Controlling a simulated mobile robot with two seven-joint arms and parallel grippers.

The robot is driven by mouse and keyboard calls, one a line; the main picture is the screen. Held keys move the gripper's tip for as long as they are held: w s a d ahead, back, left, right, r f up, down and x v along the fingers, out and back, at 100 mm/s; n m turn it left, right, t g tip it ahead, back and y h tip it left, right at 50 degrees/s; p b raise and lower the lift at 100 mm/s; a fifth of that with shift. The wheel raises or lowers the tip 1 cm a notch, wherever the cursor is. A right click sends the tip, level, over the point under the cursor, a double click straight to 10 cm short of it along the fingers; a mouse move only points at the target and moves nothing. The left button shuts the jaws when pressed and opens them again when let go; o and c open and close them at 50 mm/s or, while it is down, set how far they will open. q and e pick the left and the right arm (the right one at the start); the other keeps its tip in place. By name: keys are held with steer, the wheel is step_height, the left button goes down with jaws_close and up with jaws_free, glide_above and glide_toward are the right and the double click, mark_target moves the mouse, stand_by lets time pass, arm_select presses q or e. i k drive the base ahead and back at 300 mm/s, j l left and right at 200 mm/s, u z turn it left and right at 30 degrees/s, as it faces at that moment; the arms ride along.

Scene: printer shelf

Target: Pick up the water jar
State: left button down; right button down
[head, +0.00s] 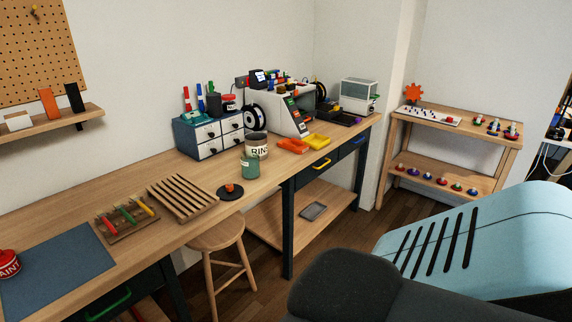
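A jar (257,148) with a pale label reading "RIN…" and a dark rim stands upright on the long wooden workbench (130,190). A small green cup or jar (250,168) stands just in front of it and hides part of its lower side. I cannot tell for sure which of the two is the water jar; the labelled one is larger. Neither of my grippers is in view, and nothing is touching either jar.
Behind stand a small drawer cabinet (207,136) and a printer (279,108). Orange (292,146) and yellow (317,141) trays lie to the right. A slatted rack (183,196) and a dark disc (230,192) lie nearer. A stool (217,235) stands at the bench's front.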

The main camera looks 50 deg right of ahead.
mark_target(249, 159)
steer(key=z, duration=1.45)
steer(key=i+u, duration=0.25)
steer(key=i, duration=0.3)
steer(key=i+l+u, duration=0.25)
steer(key=i, duration=0.25)
steer(key=j, duration=0.1)
